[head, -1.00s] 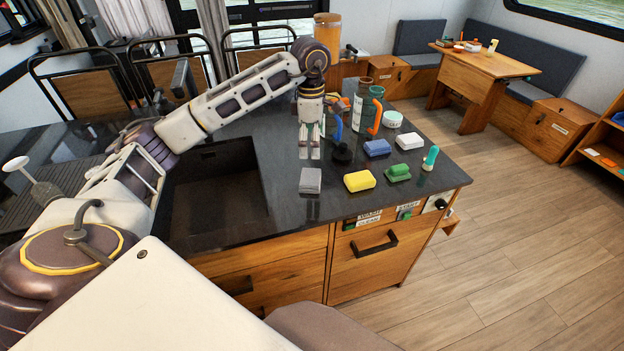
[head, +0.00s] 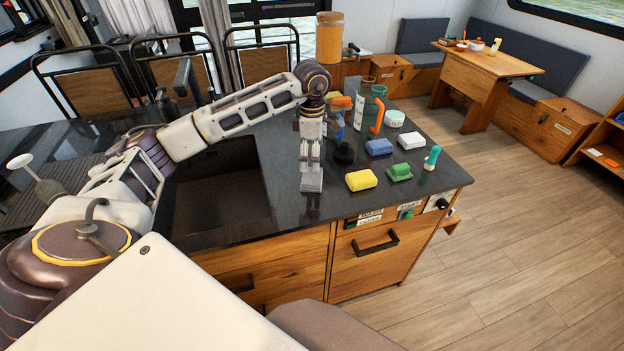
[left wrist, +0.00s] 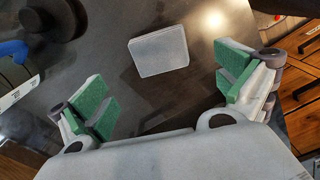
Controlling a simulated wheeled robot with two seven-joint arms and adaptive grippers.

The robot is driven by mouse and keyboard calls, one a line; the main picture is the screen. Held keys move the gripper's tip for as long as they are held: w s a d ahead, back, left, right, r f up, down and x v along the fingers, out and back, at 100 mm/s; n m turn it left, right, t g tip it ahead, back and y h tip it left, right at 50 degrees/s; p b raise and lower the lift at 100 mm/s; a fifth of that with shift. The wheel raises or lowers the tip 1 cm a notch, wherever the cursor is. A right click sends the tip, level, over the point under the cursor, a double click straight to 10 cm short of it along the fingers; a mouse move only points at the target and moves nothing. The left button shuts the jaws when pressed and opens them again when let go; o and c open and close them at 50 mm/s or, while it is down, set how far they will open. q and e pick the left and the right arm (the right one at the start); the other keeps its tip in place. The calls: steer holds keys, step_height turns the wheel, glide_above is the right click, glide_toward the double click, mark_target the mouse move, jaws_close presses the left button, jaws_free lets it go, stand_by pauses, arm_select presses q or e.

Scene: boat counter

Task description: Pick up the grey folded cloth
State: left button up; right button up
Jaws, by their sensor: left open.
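The grey folded cloth (left wrist: 159,52) lies flat on the dark counter in the left wrist view, ahead of and between the green-padded fingers. In the head view it is mostly hidden by my left gripper (head: 312,182). My left gripper also shows in the left wrist view (left wrist: 165,92), spread wide and empty. It points down above the cloth, and I see no contact. My right gripper is not in view.
A yellow sponge (head: 361,180), a green sponge (head: 399,172), a blue sponge (head: 378,147) and a white block (head: 408,141) sit to the right. A black round object (head: 343,153) stands behind. The sink (head: 215,190) opens to the left.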

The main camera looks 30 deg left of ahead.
mark_target(312, 176)
arm_select(q)
steer(key=shift+f, duration=1.55)
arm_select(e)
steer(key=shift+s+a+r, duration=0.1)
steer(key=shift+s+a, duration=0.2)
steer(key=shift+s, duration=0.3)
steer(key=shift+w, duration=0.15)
arm_select(q)
steer(key=shift+f, duration=0.35)
step_height(312, 176, down, 3)
steer(key=shift+f+p, duration=0.15)
steer(key=shift+p, duration=0.45)
steer(key=shift+f, duration=0.6)
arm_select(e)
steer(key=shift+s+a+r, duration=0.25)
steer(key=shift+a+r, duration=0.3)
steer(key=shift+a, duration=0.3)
